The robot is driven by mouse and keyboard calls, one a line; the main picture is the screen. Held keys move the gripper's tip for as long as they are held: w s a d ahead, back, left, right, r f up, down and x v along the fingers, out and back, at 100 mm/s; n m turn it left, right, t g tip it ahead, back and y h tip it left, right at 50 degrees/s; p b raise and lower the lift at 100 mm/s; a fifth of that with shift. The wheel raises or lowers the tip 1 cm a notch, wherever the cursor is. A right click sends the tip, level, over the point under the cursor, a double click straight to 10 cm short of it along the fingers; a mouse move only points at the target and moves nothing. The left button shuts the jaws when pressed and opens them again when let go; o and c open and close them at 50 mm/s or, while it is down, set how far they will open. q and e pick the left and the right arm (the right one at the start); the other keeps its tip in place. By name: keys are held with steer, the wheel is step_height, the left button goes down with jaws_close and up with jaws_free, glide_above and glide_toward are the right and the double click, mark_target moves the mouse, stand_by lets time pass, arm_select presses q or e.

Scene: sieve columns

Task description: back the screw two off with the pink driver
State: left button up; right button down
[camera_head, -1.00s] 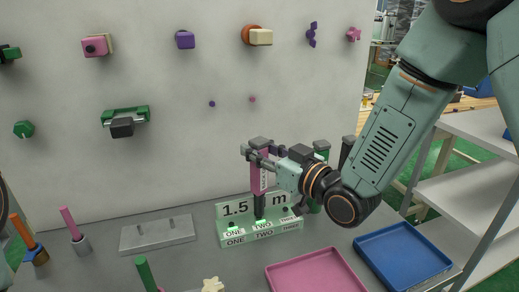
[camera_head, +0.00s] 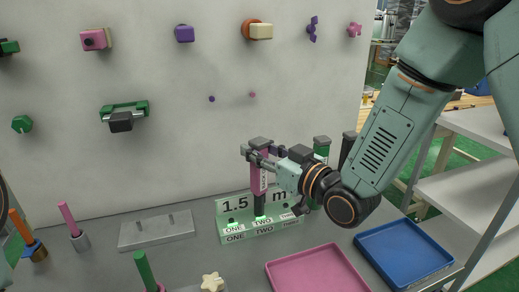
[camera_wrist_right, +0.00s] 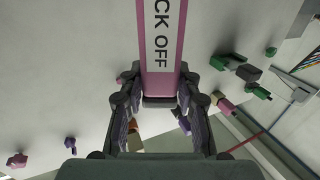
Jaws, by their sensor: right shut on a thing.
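The pink driver (camera_head: 259,180) stands upright with its dark shaft down over the place marked TWO on the pale green block (camera_head: 237,238). In the wrist view, the driver (camera_wrist_right: 143,52) has a white label reading "CK OFF". My right gripper (camera_head: 259,157) is shut on the driver's upper part, below its dark cap. Screw two is hidden under the driver's tip, so I cannot tell whether the tip sits in it. A small bright green piece (camera_head: 232,221) shows at ONE. My left gripper is out of view.
A green-handled tool (camera_head: 321,147) and a dark one stand close behind my right wrist. A pink tray (camera_head: 318,272) and a blue tray (camera_head: 404,254) lie at the front right. A grey slab (camera_head: 157,231) lies left of the block. The wall behind carries several fixtures.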

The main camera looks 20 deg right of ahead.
steer(key=shift+s+f, duration=0.1)
steer(key=shift+f, duration=0.3)
stand_by(0.5)
steer(key=shift+r, duration=0.3)
stand_by(1.6)
steer(key=shift+p, duration=0.3)
steer(key=shift+r+p, duration=2.2)
steer(key=shift+r, duration=0.55)
